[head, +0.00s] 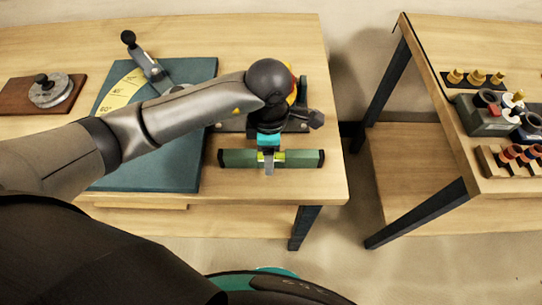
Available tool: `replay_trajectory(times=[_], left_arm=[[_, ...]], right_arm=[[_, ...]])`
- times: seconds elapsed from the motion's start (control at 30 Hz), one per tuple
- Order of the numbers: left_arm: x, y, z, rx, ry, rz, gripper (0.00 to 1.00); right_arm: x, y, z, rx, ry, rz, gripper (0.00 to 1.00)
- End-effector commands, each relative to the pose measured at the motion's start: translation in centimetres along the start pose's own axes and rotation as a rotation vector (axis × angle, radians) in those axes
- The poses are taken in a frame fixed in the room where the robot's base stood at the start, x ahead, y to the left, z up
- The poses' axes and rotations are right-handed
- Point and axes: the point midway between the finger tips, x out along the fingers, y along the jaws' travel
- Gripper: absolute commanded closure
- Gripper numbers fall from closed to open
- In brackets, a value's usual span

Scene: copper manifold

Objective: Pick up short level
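The short level (300,158) is a green bar with dark end caps and a yellow-green vial at its middle. It lies left to right near the right front corner of the left table. My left gripper (268,162) is above the level's middle, pointing down. One grey finger shows in front of the vial and overlaps the level. The other finger is hidden, so I cannot tell whether the gripper is closed on the level. My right gripper is not in view.
A blue-green board (145,176) with a yellow angle scale (122,92) and a pivoting arm (146,62) lies left of the level. A dark fixture (297,122) stands just behind the level. A round gauge (50,90) sits far left. A second table (500,50) stands right, across a gap.

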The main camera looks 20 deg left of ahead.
Motion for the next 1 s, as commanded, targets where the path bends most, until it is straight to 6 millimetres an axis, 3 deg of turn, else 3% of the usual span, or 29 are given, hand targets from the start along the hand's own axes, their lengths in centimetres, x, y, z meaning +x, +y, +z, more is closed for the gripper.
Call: replay_trajectory(times=[0.17,0.73,1.0], left_arm=[[-0.01,0.01,0.02,0.000,0.000,0.001,0.35],[-0.05,0.01,0.02,0.000,-0.001,0.000,0.98],[-0.06,0.02,0.02,0.000,-0.001,0.001,1.00]], right_arm=[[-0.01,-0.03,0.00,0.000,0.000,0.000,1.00],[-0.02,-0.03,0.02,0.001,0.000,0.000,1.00],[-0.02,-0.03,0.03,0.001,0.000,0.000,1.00]])
